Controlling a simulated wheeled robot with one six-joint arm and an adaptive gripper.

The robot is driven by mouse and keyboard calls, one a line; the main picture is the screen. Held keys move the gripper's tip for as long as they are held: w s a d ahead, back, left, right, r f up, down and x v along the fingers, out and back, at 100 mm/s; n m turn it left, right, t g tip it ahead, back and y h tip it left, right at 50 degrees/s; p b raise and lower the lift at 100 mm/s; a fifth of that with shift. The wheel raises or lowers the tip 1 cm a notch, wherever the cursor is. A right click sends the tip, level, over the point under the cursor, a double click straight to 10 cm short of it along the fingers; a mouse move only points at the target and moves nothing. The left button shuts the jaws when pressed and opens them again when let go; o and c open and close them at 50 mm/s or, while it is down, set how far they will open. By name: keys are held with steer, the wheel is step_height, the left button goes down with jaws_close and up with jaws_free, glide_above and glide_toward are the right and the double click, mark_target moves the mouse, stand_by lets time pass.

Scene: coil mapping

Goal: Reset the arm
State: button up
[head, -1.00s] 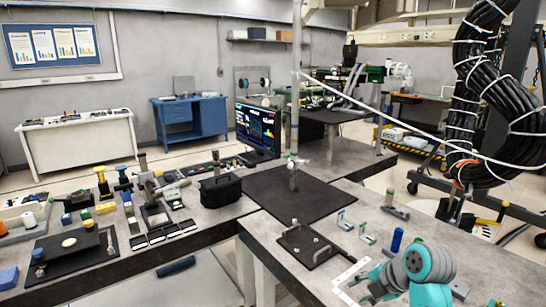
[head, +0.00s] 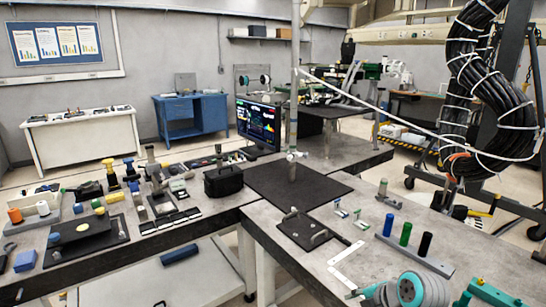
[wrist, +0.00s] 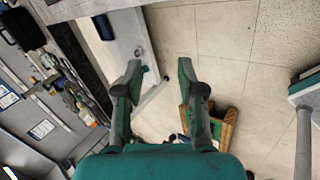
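My gripper (wrist: 159,68) shows in the wrist view with its two teal and grey fingers spread apart. Nothing is between the fingertips; below them lie the tiled floor and a bench's edge. In the head view, my teal and grey arm (head: 422,289) is low at the bottom right, over the near part of the right bench. The picture's lower edge cuts it off, and I cannot make out the fingers clearly there.
The right bench holds a rack with blue (head: 388,225), green (head: 406,233) and black (head: 425,244) posts close beyond my arm. A white L-shaped piece (head: 345,266) lies left of it. A black bag (head: 223,181) and a monitor (head: 257,125) stand farther back.

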steer(key=s+a+f+m+t+h, duration=0.1)
steer(key=s+a+f+m+t, duration=0.1)
steer(key=s+f+m, duration=0.75)
steer(key=s+f+m+t+h, duration=0.1)
steer(key=s+f+m, duration=0.1)
steer(key=s+f, duration=0.35)
steer(key=s+f+m+t+h, duration=0.1)
steer(key=s+f+m, duration=0.15)
steer(key=s, duration=0.65)
steer(key=s+r+m+t, duration=0.1)
steer(key=s+r+m, duration=0.2)
steer(key=s, duration=0.5)
steer(key=s+r+m+t, duration=0.2)
steer(key=s+r, duration=0.4)
steer(key=s, duration=0.3)
steer(key=s+a+r+m+t, duration=0.1)
steer(key=s+r+m, duration=0.3)
steer(key=s, duration=0.4)
steer(key=shift+s+r+h, duration=0.2)
steer(key=shift+r+h, duration=0.2)
steer(key=shift+r, duration=0.15)
steer(key=shift+a, duration=0.1)
steer(key=shift+c, duration=0.2)
